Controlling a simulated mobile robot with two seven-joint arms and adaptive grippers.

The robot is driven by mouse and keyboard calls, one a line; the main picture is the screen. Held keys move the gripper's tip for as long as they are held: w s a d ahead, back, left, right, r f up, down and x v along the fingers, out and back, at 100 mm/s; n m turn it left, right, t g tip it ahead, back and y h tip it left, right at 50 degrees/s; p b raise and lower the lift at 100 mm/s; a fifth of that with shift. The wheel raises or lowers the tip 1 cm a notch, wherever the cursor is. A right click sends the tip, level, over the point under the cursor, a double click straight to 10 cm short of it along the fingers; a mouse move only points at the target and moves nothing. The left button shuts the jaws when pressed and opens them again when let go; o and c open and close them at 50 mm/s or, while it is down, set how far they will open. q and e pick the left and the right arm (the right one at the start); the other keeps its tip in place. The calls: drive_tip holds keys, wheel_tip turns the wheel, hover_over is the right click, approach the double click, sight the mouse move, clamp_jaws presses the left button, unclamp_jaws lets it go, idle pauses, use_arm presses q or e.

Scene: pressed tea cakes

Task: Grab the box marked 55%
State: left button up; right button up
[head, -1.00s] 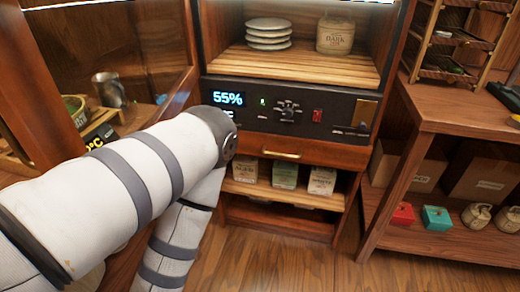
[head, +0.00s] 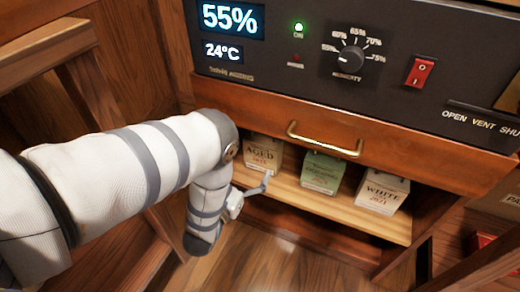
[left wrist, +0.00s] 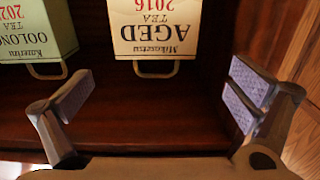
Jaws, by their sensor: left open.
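The green box (head: 322,172) is in the middle and the WHITE box (head: 383,190) on the right. No 55% mark is readable on any box; 55% glows on the cabinet display (head: 232,19) and is a dial marking. My left gripper (head: 262,186) is just in front of and below the AGED box. In the left wrist view, my open, empty left gripper (left wrist: 165,92) has the AGED box (left wrist: 155,28) ahead, upside down, with the OOLONG box (left wrist: 35,28) beside it. My right gripper is not in view.
A wooden drawer (head: 400,155) with a brass handle (head: 325,141) overhangs the shelf (head: 345,213). Above it is the black panel with a humidity dial (head: 349,59) and red switch (head: 421,72). Cabinet side walls bound the shelf. Floor in front is free.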

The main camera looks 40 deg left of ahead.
sight(259, 147)
use_arm(q)
drive_tip(key=b+x, duration=0.1)
drive_tip(key=x, duration=0.2)
drive_tip(key=b+x, duration=0.1)
drive_tip(key=x, duration=0.3)
drive_tip(key=b+x, duration=0.1)
drive_tip(key=x, duration=0.3)
drive_tip(key=shift+w+d+r, duration=0.1)
drive_tip(key=shift+w+d, duration=0.1)
drive_tip(key=shift+d, duration=0.1)
drive_tip(key=shift+r, duration=0.1)
drive_tip(key=c, duration=1.4)
drive_tip(key=shift+r, duration=0.15)
